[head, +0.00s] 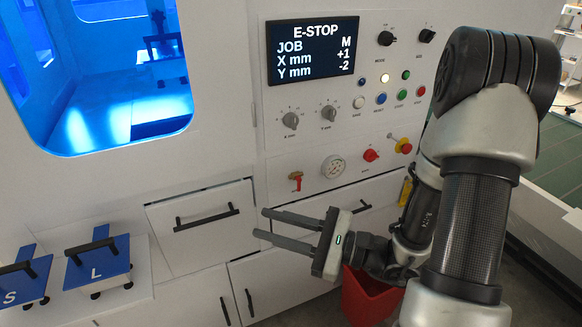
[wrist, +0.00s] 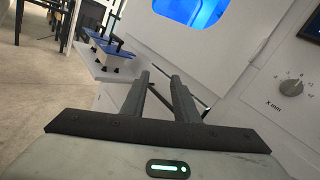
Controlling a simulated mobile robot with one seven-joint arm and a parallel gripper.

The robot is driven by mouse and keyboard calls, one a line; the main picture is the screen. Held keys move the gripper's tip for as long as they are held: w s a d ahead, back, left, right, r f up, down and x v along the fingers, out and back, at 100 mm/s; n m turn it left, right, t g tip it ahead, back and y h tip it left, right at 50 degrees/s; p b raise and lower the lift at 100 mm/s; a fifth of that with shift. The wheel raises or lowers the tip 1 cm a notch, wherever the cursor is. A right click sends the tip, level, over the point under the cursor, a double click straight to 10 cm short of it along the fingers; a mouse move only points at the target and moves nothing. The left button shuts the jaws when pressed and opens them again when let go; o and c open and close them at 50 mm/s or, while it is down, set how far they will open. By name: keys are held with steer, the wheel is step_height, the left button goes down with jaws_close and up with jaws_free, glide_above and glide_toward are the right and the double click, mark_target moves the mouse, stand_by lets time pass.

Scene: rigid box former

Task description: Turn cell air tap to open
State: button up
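The air tap (head: 295,178) looks like the small tap with a red lever, low on the white control panel, left of a round pressure gauge (head: 333,167). Its lever looks roughly level across the tap body, but it is too small to read its setting. My gripper (head: 261,223) is below and left of the tap, apart from it, its fingers pointing left in front of the drawers. The fingers are apart with nothing between them. In the wrist view the fingers (wrist: 160,76) show the same gap, and the tap is not seen there.
The panel display (head: 312,50) reads E-STOP. A red knob (head: 371,155) and a red-and-yellow button (head: 403,146) sit right of the gauge. Drawer handles (head: 206,217) stick out near my fingers. A red bin (head: 366,300) is below my gripper.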

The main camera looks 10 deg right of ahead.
steer(key=w+d+f+m+t+h+p, duration=0.1)
steer(key=w+d+f+m+t+h, duration=0.35)
steer(key=d+m+t, duration=0.3)
steer(key=m+t+h, duration=0.1)
steer(key=m+h, duration=0.5)
steer(key=h, duration=0.1)
glide_toward(299, 187)
steer(key=shift+n, duration=0.25)
steer(key=x, duration=0.7)
steer(key=shift+w, duration=0.35)
steer(key=shift+f, duration=0.1)
jaws_close()
